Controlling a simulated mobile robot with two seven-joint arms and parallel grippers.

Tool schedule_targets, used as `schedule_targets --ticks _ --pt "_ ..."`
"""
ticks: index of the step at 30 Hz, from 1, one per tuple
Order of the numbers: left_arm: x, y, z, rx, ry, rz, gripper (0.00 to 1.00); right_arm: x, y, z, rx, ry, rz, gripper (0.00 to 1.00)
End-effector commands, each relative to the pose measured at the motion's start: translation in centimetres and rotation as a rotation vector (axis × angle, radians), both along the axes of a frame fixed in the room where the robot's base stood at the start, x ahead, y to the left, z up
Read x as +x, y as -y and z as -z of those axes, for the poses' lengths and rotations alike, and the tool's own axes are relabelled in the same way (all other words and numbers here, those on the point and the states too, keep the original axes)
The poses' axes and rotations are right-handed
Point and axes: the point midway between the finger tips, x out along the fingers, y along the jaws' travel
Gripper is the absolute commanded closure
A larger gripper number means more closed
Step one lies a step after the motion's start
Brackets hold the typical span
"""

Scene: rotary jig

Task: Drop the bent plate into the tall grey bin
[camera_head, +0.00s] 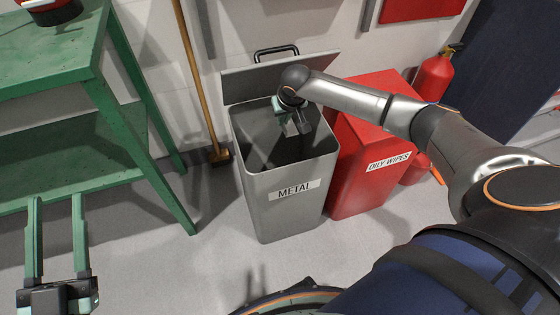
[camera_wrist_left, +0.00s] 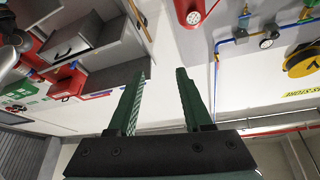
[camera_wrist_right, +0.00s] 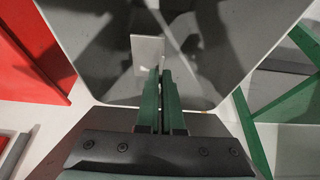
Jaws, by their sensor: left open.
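The tall grey bin (camera_head: 312,188), labelled METAL, stands on the floor with its lid tipped back open. My right gripper (camera_head: 293,128) hangs over the bin's mouth, pointing down. In the right wrist view its fingers (camera_wrist_right: 161,75) are close together on the bent plate (camera_wrist_right: 147,50), a small light-grey piece showing beyond the fingertips against the dark inside of the bin. The plate's grasped part is hidden between the fingers. My left gripper (camera_head: 56,198) is open and empty at the lower left, away from the bin; its spread fingers also show in the left wrist view (camera_wrist_left: 158,75).
A red OILY WIPES bin (camera_head: 355,185) stands close on the right of the grey bin. A green workbench (camera_head: 120,130) is on the left, with a wooden pole (camera_head: 190,70) between. A fire extinguisher (camera_head: 436,75) stands at the back right. The floor in front is partly clear.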

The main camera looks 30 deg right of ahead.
Motion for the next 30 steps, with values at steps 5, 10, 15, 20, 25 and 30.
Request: schedule_targets --ticks 5,10,15,20,25,30 --pt "-0.35 0.08 -0.83 0.002 0.038 0.006 0.50 0.02 0.00 0.12 0.000 0.001 0.000 1.00" --pt "-0.41 0.09 -0.97 0.001 0.043 0.007 0.50 0.01 0.01 0.11 0.000 0.001 0.000 1.00" --pt "-0.39 0.09 -0.94 0.002 0.042 0.007 0.50 0.01 0.01 0.11 0.000 0.001 0.000 0.92" --pt "-0.39 0.09 -0.93 0.001 0.041 0.007 0.50 0.01 0.01 0.13 0.000 0.000 0.000 0.74" --pt "-0.39 0.10 -0.92 0.001 0.041 0.007 0.50 0.00 0.01 0.14 0.000 0.000 0.000 0.61" --pt "-0.39 0.10 -0.93 0.001 0.041 0.007 0.50 -0.02 0.02 0.15 0.000 0.000 0.000 0.61"
